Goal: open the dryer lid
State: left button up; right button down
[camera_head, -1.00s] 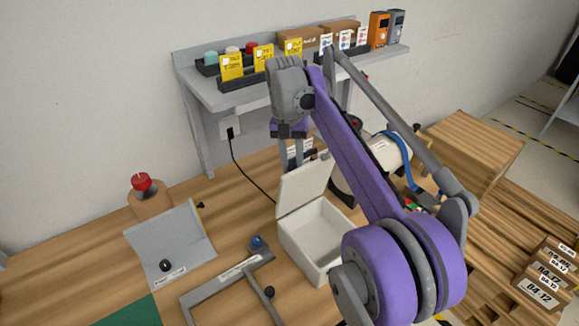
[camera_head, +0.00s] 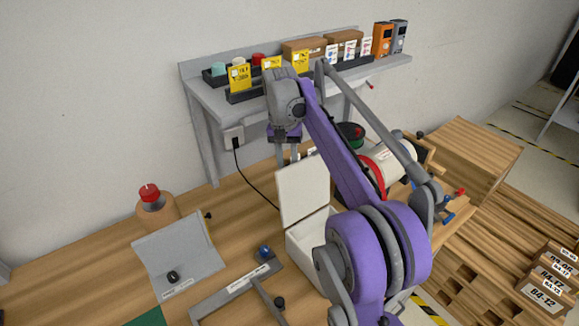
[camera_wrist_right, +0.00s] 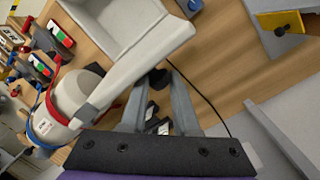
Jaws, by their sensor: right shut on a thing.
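The dryer is a white box (camera_head: 301,250) on the wooden bench, partly hidden behind my right arm. Its white lid (camera_head: 303,190) stands raised along the back edge. In the right wrist view the pale lid (camera_wrist_right: 150,58) crosses the top. My right gripper (camera_head: 287,155) is behind the lid's upper edge in the head view. In the right wrist view its two fingers (camera_wrist_right: 158,85) reach to the lid's edge with a small dark piece between the tips. It is shut on the lid there; the exact contact is partly hidden. My left gripper is not in view.
A wall shelf (camera_head: 225,101) with bins and boxes stands behind. A white cylinder (camera_head: 398,163) with a red band lies right of the dryer. A grey sloped panel (camera_head: 178,254), a red-topped knob (camera_head: 150,192) and a grey frame (camera_head: 222,296) are at left.

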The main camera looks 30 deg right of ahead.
jog(key=shift+a, duration=0.2)
jog(key=c, duration=1)
grip_release()
jog(key=o, duration=0.4)
jog(key=shift+a+r, duration=0.1)
jog(key=shift+a, duration=0.1)
jog(key=shift+d, duration=0.1)
jog(key=shift+d, duration=0.1)
jog(key=shift+r, duration=0.2)
notch_tip(320, 180, up, 10)
jog(key=w, duration=0.1)
jog(key=shift+w+r+p, duration=0.15)
jog(key=shift+w+p, duration=0.05)
jog(key=shift+p, duration=0.1)
